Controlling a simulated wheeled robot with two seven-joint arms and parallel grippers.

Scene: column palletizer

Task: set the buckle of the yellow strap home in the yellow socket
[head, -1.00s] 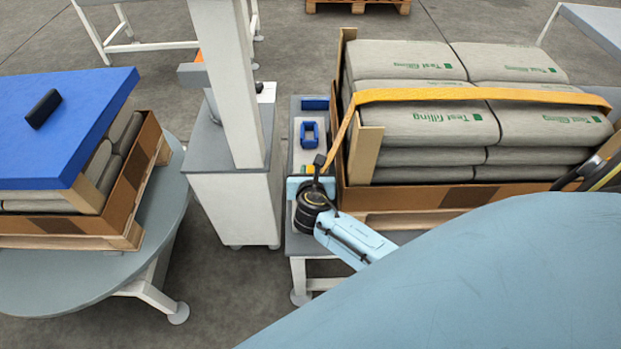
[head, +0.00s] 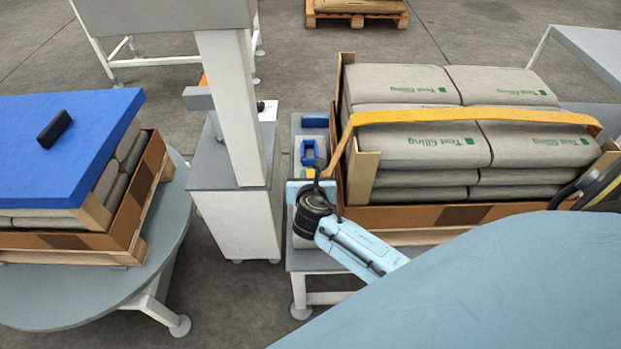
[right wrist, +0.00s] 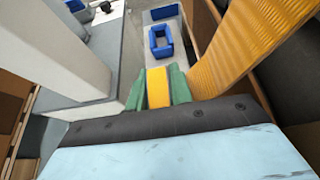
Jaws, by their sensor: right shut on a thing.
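The yellow strap (head: 470,114) lies over the stacked bags and comes down the left side of the stack to my right gripper; it also fills the upper right of the right wrist view (right wrist: 245,45). My right gripper (right wrist: 158,88), with green fingers, is shut on a yellow block, which I take for the strap's buckle (right wrist: 158,87). Only a sliver of yellow shows at the gripper in the head view. I cannot make out a separate yellow socket, nor whether the buckle sits in one. My left gripper is not in view.
A blue open frame (head: 309,152) and a blue block (head: 315,121) stand on the narrow bench beyond my right gripper. The bagged stack (head: 420,145) is close on the right. A white column (head: 232,100) stands on the left. A blue-topped stack (head: 60,140) is farther left.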

